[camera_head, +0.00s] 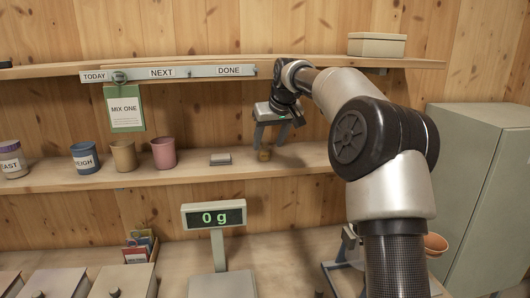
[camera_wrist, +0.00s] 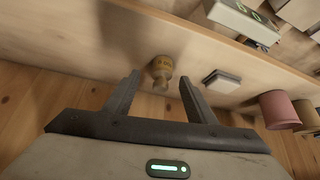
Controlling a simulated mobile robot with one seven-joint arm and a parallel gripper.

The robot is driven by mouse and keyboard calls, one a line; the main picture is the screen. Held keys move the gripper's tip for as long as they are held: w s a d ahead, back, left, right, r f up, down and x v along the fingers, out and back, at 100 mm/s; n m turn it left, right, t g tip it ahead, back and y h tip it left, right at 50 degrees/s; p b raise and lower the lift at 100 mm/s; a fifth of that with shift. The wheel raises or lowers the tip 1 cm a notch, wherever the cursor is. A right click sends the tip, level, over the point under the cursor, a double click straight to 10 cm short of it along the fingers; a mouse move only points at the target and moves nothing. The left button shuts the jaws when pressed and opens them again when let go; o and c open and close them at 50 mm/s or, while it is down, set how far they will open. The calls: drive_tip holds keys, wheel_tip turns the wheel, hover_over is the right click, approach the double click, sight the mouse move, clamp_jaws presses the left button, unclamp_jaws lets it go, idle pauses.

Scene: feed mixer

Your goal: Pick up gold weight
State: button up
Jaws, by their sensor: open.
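The gold weight (camera_head: 264,155) is a small brass-coloured piece on the middle shelf, right of a small pale square block. In the wrist view the gold weight (camera_wrist: 161,68) lies between and just beyond my fingertips. My gripper (camera_head: 269,143) is open with its fingers pointing down at the weight. In the wrist view my gripper (camera_wrist: 159,80) shows a gap on both sides of the weight, and nothing is held. My fingers partly overlap the weight in the head view, so its full outline is hidden there.
The pale block (camera_head: 220,158) sits left of the weight, then a pink cup (camera_head: 164,153) and several other cups. A rail with labels (camera_head: 168,72) runs above. The shelf right of the weight looks clear.

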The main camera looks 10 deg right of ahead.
sight(266, 146)
drive_tip(key=x, duration=0.4)
drive_tip(key=shift+a+f+p, duration=0.1)
drive_tip(key=shift+a+p, duration=0.1)
drive_tip(key=shift+p, duration=0.1)
drive_tip(key=c, duration=1.2)
clamp_jaws()
